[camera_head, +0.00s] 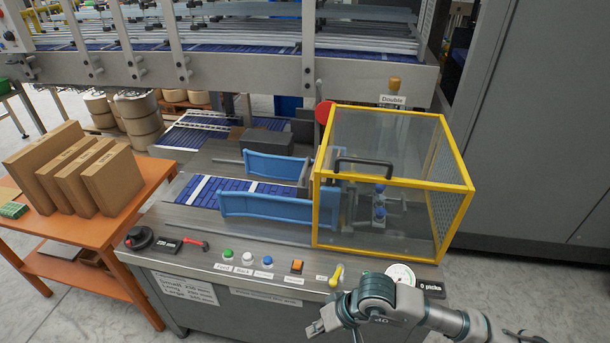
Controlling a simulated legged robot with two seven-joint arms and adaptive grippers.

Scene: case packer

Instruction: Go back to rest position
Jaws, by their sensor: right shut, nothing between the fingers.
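My right gripper (334,322) is at the bottom of the head view, in front of the machine's control panel. Its arm comes in from the lower right. It is shut and holds nothing. It is just below the yellow lever (336,275) and the orange switch (296,266); whether it touches the panel edge cannot be told. My left gripper is not in view.
A case packer with a yellow-framed clear guard (393,187) stands ahead. Its panel has green (228,254), white and blue buttons, a red-handled lever (192,244) and a gauge (399,275). An orange table (150,177) with flat cartons (113,180) is left. A grey cabinet (545,130) is right.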

